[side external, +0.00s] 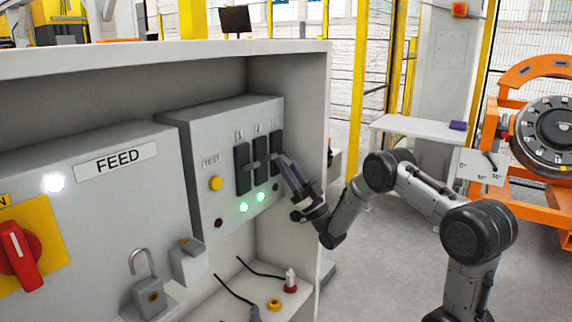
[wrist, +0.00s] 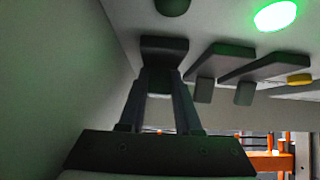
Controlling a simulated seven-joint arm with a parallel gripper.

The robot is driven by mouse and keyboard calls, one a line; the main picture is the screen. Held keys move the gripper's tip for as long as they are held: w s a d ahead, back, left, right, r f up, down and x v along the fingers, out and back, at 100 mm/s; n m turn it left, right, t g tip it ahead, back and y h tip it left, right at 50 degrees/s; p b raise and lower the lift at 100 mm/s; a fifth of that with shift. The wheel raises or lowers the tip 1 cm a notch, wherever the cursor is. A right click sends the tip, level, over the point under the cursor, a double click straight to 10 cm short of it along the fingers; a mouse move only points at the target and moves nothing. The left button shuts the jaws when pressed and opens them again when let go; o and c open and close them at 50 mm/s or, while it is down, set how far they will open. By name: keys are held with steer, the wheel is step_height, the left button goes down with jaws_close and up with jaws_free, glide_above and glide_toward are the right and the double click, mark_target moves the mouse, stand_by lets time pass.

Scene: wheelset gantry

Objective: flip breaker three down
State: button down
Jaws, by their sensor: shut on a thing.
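Three dark breakers stand in a row on a grey panel box (side external: 205,135): the left one (side external: 242,170), the middle one (side external: 260,150) and the right one, breaker three (side external: 275,140). My gripper (side external: 281,160) reaches in from the right and covers part of breaker three. In the wrist view, my gripper (wrist: 162,75) is shut on the dark handle of breaker three (wrist: 165,47). The two other breaker handles (wrist: 218,62) (wrist: 252,65) stick out beside it, apart from my fingers. The exact tilt of the held handle is hard to tell.
Green lamps (side external: 243,207) (side external: 260,196) glow below the left and middle breakers; the lamp by breaker three (wrist: 172,5) is dark. The cabinet's side wall (wrist: 55,80) is close beside my gripper. A yellow test button (side external: 215,183) and an open padlock (side external: 150,292) are left.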

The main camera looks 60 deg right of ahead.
steer(key=c, duration=0.6)
jaws_free()
steer(key=shift+v, duration=2.45)
step_height(320, 180, up, 7)
